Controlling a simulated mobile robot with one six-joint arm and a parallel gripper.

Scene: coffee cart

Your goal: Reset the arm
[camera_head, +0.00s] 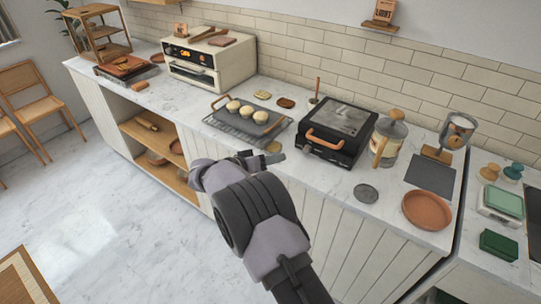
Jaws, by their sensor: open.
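My arm reaches up from the bottom of the picture to the front edge of the marble counter (325,182). My gripper (281,156) is at its far end, close to the counter's front edge below the rack and tray. The gripper is small in the picture and partly hidden by my own wrist. Its jaws are open, and nothing shows between them. I cannot tell how high it is above the counter.
A dark tray (273,123) with dough balls sits on a wire rack (215,122) just beyond my gripper. A cream oven (235,62) stands at the back left. Open floor (90,225) lies left.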

